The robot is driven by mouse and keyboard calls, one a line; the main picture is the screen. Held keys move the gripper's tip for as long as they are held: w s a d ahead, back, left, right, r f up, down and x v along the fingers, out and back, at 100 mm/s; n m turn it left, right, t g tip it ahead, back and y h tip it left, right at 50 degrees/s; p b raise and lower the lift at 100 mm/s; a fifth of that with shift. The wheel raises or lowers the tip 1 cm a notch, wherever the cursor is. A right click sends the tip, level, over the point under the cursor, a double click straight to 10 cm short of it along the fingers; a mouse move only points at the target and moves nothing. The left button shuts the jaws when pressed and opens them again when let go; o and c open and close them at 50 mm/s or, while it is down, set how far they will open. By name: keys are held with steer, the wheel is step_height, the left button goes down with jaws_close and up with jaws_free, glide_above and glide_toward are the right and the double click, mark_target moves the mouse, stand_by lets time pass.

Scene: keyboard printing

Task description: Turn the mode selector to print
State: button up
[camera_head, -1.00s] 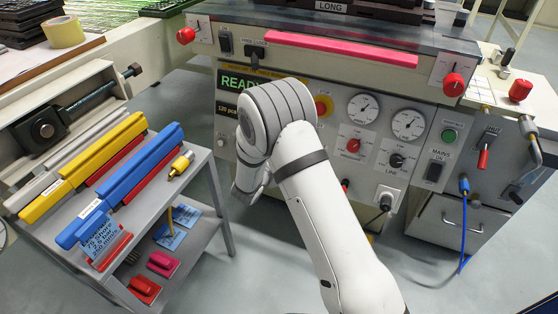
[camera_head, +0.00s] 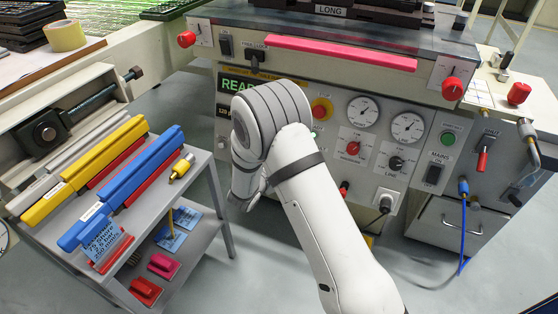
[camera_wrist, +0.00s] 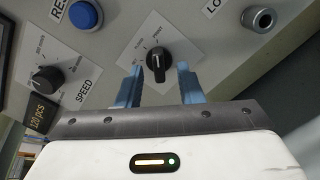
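A black rotary knob (camera_wrist: 158,60) with a pale pointer line sits on a white label card on the grey panel in the wrist view. It looks like the mode selector; the small words around it are hard to read. My gripper (camera_wrist: 159,74) has two blue fingers spread apart, one on each side of the knob. A gap shows between each finger and the knob, and I cannot tell how deep the fingers reach around it. In the head view my arm hides the knob and the fingers.
A speed knob (camera_wrist: 46,79) and a blue reset button (camera_wrist: 85,14) lie left of the selector in the wrist view. A round metal lock (camera_wrist: 262,19) is on the right. The head view shows a shelf cart (camera_head: 212,170) left of my arm.

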steer(key=p+v, duration=0.1)
steer(key=v, duration=0.4)
steer(key=shift+s+a+r, duration=0.1)
steer(key=shift+s+r, duration=0.05)
steer(key=shift+s, duration=0.25)
